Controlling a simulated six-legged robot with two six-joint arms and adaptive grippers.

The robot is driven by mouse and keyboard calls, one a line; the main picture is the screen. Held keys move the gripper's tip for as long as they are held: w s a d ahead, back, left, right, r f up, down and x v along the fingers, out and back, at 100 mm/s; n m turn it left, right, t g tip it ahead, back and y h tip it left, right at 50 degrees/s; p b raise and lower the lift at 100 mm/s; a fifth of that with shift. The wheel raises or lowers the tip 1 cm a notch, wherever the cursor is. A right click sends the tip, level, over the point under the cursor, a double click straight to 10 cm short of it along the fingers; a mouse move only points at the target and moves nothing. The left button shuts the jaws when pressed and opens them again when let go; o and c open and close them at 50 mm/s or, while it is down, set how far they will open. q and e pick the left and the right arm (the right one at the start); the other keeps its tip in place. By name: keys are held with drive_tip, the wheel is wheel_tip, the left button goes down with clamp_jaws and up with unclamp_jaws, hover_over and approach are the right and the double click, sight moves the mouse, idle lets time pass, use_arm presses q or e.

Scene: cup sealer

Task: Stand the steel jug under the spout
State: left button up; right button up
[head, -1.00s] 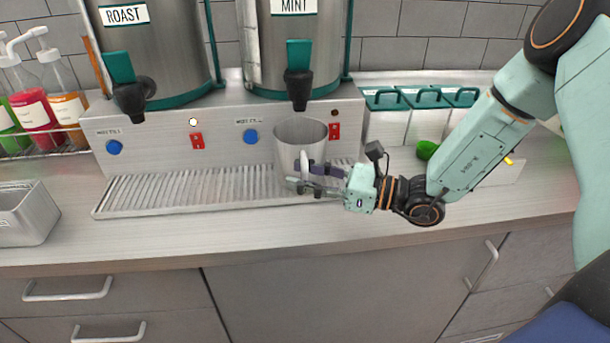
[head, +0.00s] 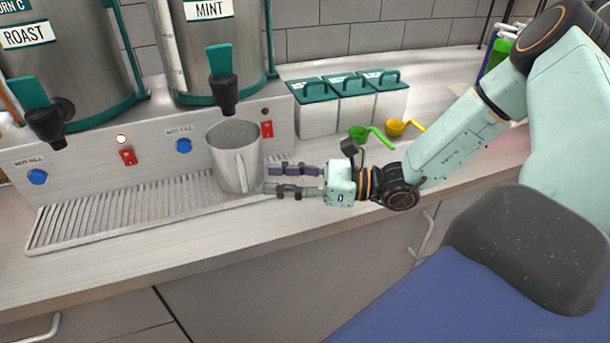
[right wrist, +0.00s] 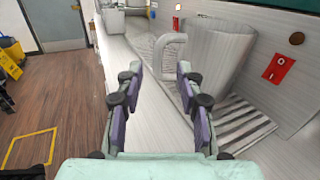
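The steel jug (head: 226,158) stands upright on the right end of the slatted drip tray (head: 110,212), below the black spout (head: 223,92) of the MINT dispenser. Its handle faces the front. My right gripper (head: 268,180) is just right of the jug, fingers pointing left toward it. In the right wrist view the gripper (right wrist: 157,88) is open with nothing between its fingers, and the jug (right wrist: 219,50) with its handle stands beyond the fingertips, apart from them. My left gripper is not in view.
The ROAST dispenser (head: 60,45) stands to the left, with its own spout. Red switches (head: 267,129) and blue knobs (head: 184,146) sit on the panel. Lidded containers (head: 350,100), a green scoop (head: 360,134) and a yellow scoop (head: 398,128) are at the right. The counter front is clear.

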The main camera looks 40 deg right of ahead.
drive_tip(key=s+a+f+n+g+h+p, duration=0.1)
drive_tip(key=s+f+n+g+h, duration=0.4)
drive_tip(key=s+f+n, duration=0.6)
drive_tip(key=s+a+f+n+g+h+p, duration=0.1)
drive_tip(key=s+a+f+n+g+h, duration=0.1)
drive_tip(key=s+f+n+g+h, duration=0.4)
drive_tip(key=s+f+n+h, duration=0.2)
drive_tip(key=s+f+n, duration=0.3)
drive_tip(key=s+n, duration=0.3)
drive_tip(key=shift+s+a+g+h, duration=0.3)
drive_tip(key=shift+s+h, duration=0.1)
drive_tip(key=shift+s, duration=1.1)
drive_tip(key=shift+d, duration=0.1)
